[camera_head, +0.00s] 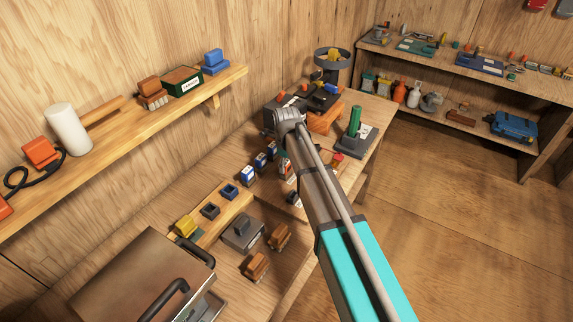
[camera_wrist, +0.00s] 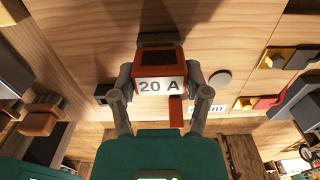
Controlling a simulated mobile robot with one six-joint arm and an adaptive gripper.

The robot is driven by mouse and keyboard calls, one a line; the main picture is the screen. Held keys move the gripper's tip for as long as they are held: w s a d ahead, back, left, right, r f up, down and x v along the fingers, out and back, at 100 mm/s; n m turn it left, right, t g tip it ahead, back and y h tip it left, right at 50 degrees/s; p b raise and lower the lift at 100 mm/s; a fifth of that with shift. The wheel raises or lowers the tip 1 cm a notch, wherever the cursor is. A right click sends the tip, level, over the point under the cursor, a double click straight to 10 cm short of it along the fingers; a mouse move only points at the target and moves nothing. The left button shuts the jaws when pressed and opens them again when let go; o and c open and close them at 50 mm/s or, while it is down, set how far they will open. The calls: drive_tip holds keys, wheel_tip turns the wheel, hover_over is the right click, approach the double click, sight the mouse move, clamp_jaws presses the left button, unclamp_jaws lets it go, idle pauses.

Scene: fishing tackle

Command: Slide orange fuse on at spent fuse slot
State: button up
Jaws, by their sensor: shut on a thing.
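The orange fuse (camera_wrist: 158,62), marked "20 A" on a white label, sits between the two fingers of my gripper (camera_wrist: 160,88) in the wrist view. The gripper is shut on it. A dark block (camera_wrist: 160,40) shows right at the fuse's far end; I cannot tell whether it is the spent fuse slot or whether the fuse touches it. In the head view my gripper (camera_head: 286,165) is low over the bench, mostly hidden by my arm, and the slot cannot be made out there.
Several small blue-and-white blocks (camera_head: 248,174) stand left of my gripper. A dark-and-orange machine (camera_head: 325,122) and a green-handled item (camera_head: 355,120) stand behind. A grey block (camera_head: 242,232) and brown blocks (camera_head: 279,236) lie nearer. A wall shelf (camera_head: 120,133) runs along the left.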

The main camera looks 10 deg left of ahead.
sight(286, 163)
drive_tip(key=o, duration=1.2)
drive_tip(key=shift+r+p, duration=0.2)
drive_tip(key=shift+p, duration=0.1)
wheel_tip(286, 163, up, 8)
drive_tip(key=p, duration=0.8)
drive_tip(key=shift+r, duration=0.15)
idle(0.3)
drive_tip(key=s+d+n, duration=0.5)
drive_tip(key=d+n, duration=0.2)
drive_tip(key=d, duration=0.4)
drive_tip(key=s+d+n, duration=0.6)
drive_tip(key=d+n, duration=0.1)
drive_tip(key=d, duration=0.4)
drive_tip(key=s+d+n, duration=0.5)
drive_tip(key=d+n, duration=0.2)
drive_tip(key=d, duration=0.5)
drive_tip(key=shift+s+n, duration=0.15)
drive_tip(key=shift+n, duration=0.25)
drive_tip(key=shift+d, duration=0.1)
